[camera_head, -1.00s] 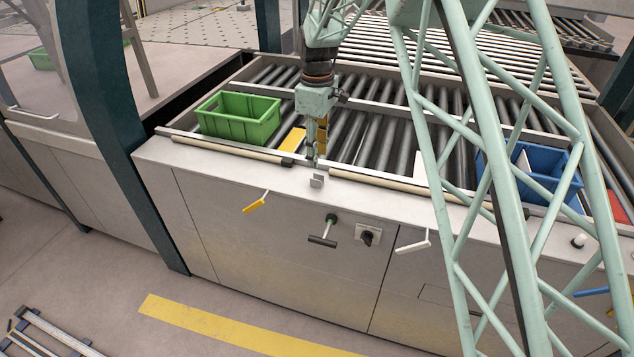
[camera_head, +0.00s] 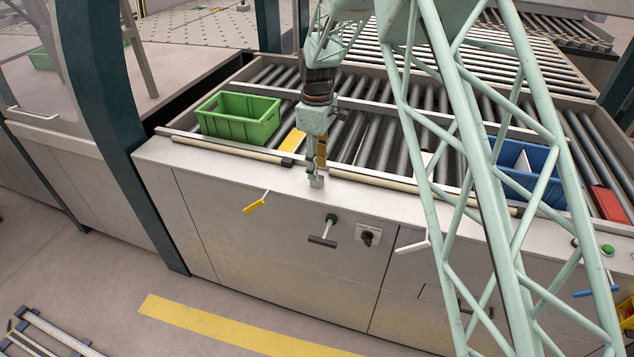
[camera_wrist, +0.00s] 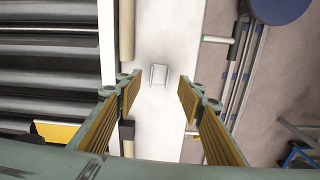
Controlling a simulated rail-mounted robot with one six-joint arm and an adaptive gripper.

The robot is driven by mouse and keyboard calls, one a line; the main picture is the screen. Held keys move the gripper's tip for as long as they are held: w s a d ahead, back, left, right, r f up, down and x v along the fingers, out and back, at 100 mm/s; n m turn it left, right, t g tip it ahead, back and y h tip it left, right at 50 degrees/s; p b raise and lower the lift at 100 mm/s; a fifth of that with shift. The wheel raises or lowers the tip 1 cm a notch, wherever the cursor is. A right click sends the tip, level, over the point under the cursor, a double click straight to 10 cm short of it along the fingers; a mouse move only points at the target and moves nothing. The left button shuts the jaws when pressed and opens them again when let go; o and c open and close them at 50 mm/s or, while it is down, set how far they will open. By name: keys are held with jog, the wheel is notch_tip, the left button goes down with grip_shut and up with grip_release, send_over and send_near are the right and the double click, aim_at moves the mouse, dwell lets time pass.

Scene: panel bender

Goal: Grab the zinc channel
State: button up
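The zinc channel (camera_head: 317,181) is a small light-grey U-shaped piece on the white front ledge of the roller table. In the wrist view the zinc channel (camera_wrist: 158,75) lies on the ledge, in line with the space between the fingers and beyond their tips. My gripper (camera_head: 319,170) hangs over the ledge at the channel and partly covers it in the head view. In the wrist view my gripper (camera_wrist: 158,88) is open, with its yellow-padded fingers wide apart and nothing between them. Whether the fingertips are level with the channel is unclear.
A green bin (camera_head: 238,118) stands on the rollers at left, with a yellow piece (camera_head: 292,141) beside it. A blue bin (camera_head: 527,170) and red block (camera_head: 607,203) are at right. A cream bar (camera_head: 385,184) runs along the ledge's back edge. Handles stick out from the front below.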

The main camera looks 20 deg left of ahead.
jog(key=shift+f, duration=2.45)
jog(key=shift+c, duration=0.4)
jog(key=c, duration=0.9)
